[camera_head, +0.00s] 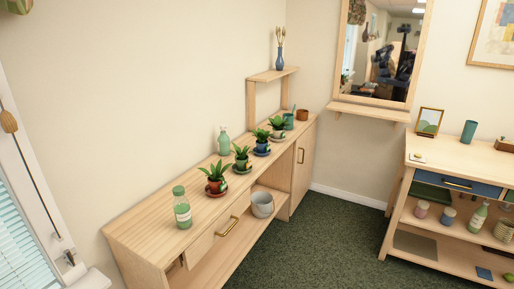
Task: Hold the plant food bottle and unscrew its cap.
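The label is too small to read. A pale green spray bottle (224,142) stands farther back by the wall. Neither of my grippers is in view, and nothing touches the green bottle.
Potted plants on saucers, the nearest in a red pot (216,181), line the wooden cabinet (150,225) behind the bottle. A grey pot (262,205) sits on its lower shelf. Dark green carpet (325,240) lies clear between it and the right-hand cabinet (445,153).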

